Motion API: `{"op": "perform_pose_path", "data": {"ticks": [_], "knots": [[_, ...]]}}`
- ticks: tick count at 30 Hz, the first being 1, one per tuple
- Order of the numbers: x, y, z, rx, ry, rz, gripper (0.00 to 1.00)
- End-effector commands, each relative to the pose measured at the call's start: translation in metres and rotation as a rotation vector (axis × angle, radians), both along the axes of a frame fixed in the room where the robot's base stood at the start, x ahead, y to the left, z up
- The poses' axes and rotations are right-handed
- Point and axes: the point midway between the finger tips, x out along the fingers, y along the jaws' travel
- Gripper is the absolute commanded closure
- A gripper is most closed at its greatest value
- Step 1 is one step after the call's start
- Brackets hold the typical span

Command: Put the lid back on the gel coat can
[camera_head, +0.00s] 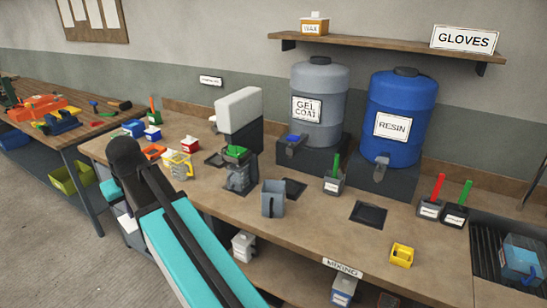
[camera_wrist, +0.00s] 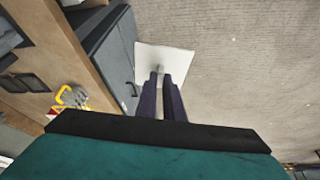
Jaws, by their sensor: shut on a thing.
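A grey drum labelled GEL COAT (camera_head: 325,78) stands upright at the back of the bench, with a dark cap on top and a tap at its front. My gripper (camera_wrist: 160,74) points down off the bench front, its two dark fingers close together. They are shut on a small knob that appears to belong to a pale square lid (camera_wrist: 148,54), over the grey floor. In the head view my arm hides the gripper; a small white patch shows beside the arm, and I cannot tell whether it is the lid. No open can labelled gel coat is clear to me.
A blue RESIN drum (camera_head: 405,105) stands right of the grey one. A grey cup (camera_head: 273,200), a yellow-framed holder (camera_head: 178,165), brush pots and a machine with a white top (camera_head: 238,108) occupy the bench (camera_head: 315,235). A dark cabinet (camera_wrist: 115,65) is close left of the lid.

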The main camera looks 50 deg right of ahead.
Motion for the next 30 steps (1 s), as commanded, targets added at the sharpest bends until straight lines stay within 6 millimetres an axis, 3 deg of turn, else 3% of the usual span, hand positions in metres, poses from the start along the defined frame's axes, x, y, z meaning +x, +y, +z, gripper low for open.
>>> {"op": "perform_pose_path", "data": {"ticks": [14, 30], "knots": [[-0.012, -0.123, 0.014, 0.001, 0.001, 0.024, 1.0], [-0.055, -0.263, 0.03, 0.0, 0.001, 0.06, 1.0]]}}
